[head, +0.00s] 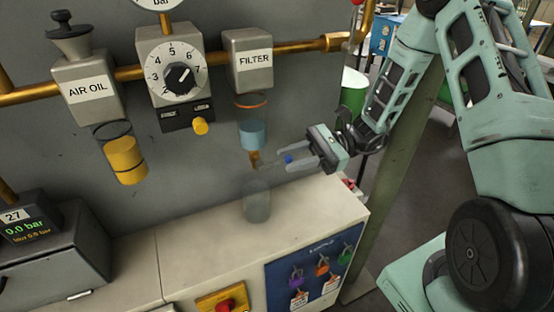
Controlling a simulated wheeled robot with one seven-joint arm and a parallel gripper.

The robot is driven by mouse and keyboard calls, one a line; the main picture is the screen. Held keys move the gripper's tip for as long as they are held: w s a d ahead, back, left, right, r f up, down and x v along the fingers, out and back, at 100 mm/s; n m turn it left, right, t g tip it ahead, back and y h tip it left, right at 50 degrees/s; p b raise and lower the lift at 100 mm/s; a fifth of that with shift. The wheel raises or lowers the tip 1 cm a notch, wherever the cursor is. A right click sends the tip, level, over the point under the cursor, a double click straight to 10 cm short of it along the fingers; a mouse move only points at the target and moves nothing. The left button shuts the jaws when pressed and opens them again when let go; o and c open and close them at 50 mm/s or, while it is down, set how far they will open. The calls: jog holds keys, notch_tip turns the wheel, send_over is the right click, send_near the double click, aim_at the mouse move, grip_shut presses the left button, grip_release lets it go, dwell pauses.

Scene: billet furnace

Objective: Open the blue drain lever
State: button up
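A small blue piece (288,159), probably the drain lever, shows between the fingers of my gripper (284,160). The fingers point left, spread apart with a gap around the blue piece. I cannot tell whether either finger touches it. The filter unit (250,62), labelled FILTER, hangs on the brass pipe. Below it is a pale blue bowl (253,135) with a brass fitting (255,159) under it, just left of the fingertips. The fingers partly hide the area around the lever.
A translucent grey cup (257,204) stands on the cabinet top (180,240) below the fitting. To the left are a regulator dial (179,75) and an AIR OIL unit (88,90). A padlock board (318,268) and a red button (224,305) are on the cabinet front.

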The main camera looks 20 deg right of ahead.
aim_at(276, 164)
jog(key=shift+a, duration=2.1)
jog(key=shift+c, duration=0.3)
grip_shut()
jog(key=shift+f, duration=0.15)
jog(key=y, duration=0.1)
jog(key=f+y+b, duration=0.1)
jog(key=y, duration=0.1)
jog(key=shift+a+f+y+b, duration=0.2)
jog(key=shift+y+b, duration=0.35)
jog(key=shift+y, duration=0.55)
jog(key=shift+a+f+y+b, duration=0.1)
jog(key=shift+f+y+b, duration=0.15)
jog(key=shift+y+b, duration=0.6)
jog(key=shift+y+p, duration=0.3)
jog(key=shift+y, duration=0.05)
